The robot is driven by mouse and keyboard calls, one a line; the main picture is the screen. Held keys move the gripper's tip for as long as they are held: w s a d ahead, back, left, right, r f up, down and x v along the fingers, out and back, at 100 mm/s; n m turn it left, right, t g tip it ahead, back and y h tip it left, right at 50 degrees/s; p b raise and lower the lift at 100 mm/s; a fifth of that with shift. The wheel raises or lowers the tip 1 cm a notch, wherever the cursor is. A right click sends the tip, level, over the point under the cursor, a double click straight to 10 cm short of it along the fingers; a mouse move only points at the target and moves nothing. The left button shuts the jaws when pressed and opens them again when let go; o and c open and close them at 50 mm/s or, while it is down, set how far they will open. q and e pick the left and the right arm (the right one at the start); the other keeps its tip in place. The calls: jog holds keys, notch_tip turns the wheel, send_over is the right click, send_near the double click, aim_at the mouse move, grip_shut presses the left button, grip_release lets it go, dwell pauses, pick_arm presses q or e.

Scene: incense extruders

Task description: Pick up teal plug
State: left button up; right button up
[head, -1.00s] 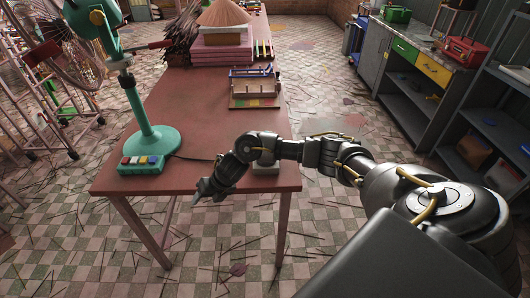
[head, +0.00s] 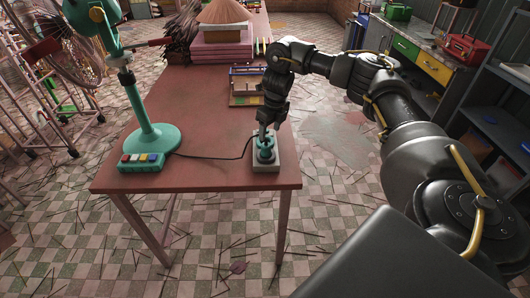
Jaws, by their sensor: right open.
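The teal plug (head: 265,154) sits upright on a pale socket block (head: 266,166) near the front right corner of the red table. A dark cord (head: 222,157) runs from the plug's side to the teal extruder's base. My right gripper (head: 264,134) points down over the plug, with its open fingers at the plug's top. The view is too small to tell whether the fingers touch it. My left gripper is not in view.
The teal extruder stand (head: 150,138) rises at the table's left, with a control box of coloured buttons (head: 142,161) at its foot. A wooden rack (head: 245,86) lies behind my right gripper. The middle of the table (head: 190,105) is clear.

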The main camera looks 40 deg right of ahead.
aim_at(267, 145)
jog(key=f, duration=0.3)
jog(key=shift+w+f, duration=0.25)
jog(key=shift+w, duration=0.05)
jog(key=shift+s+a+f+p, duration=0.1)
jog(key=shift+a+f+p, duration=0.15)
jog(key=shift+p, duration=0.15)
jog(key=f, duration=0.2)
jog(key=f+p, duration=0.1)
jog(key=shift+w+a+f+p, duration=0.15)
jog(key=shift+w+f+p, duration=0.05)
jog(key=shift+f+p, duration=0.15)
jog(key=shift+w+f, duration=0.1)
jog(key=shift+f, duration=0.35)
jog(key=c, duration=1.1)
